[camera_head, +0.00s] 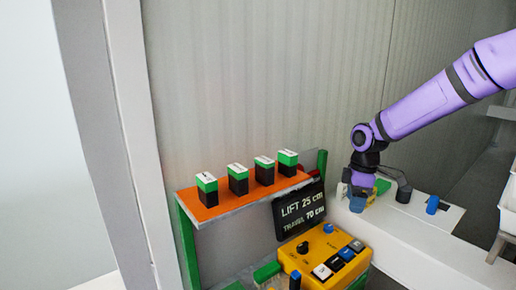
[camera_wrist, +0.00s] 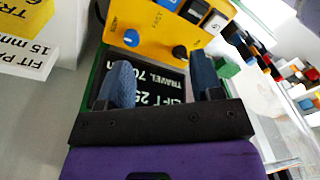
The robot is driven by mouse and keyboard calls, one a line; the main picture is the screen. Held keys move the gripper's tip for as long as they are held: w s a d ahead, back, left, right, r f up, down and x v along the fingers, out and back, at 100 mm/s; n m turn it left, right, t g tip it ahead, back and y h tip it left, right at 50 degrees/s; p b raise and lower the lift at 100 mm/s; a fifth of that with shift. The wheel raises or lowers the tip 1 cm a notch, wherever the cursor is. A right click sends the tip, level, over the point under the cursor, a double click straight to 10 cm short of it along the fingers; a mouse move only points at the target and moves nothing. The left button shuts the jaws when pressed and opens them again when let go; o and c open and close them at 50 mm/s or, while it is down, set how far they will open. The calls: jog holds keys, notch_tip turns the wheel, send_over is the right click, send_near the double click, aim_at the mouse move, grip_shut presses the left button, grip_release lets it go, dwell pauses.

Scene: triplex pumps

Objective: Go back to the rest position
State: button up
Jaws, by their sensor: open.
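My purple arm reaches in from the right in the head view. My gripper (camera_head: 358,200) points down above the white bench, just right of the black sign reading "LIFT 25 cm" and "TRAVEL 70 cm" (camera_head: 299,210). In the wrist view my gripper (camera_wrist: 162,82) has its two blue fingertips spread apart. The sign shows upside down between and behind the fingers, with nothing held between them. A green thing partly behind the gripper in the head view is hard to make out.
A yellow control box (camera_head: 325,257) with knobs and buttons stands below the sign. An orange shelf (camera_head: 225,207) carries several green-and-black blocks at left. A blue piece (camera_head: 432,205) stands on the white bench (camera_head: 400,226) right of the gripper. A ribbed wall is behind.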

jog(key=s+d+r+m+t, duration=0.1)
jog(key=s+r+m, duration=0.4)
jog(key=s, duration=0.5)
jog(key=s+d+r+m+t, duration=0.1)
jog(key=s+r+m, duration=0.4)
jog(key=s, duration=0.5)
jog(key=s+d+r+m+t+h, duration=0.1)
jog(key=s+r+m+t, duration=0.2)
jog(key=s+r+m, duration=0.2)
jog(key=s+r, duration=0.3)
jog(key=s, duration=0.3)
jog(key=shift+r+t, duration=0.2)
jog(key=shift+t, duration=0.1)
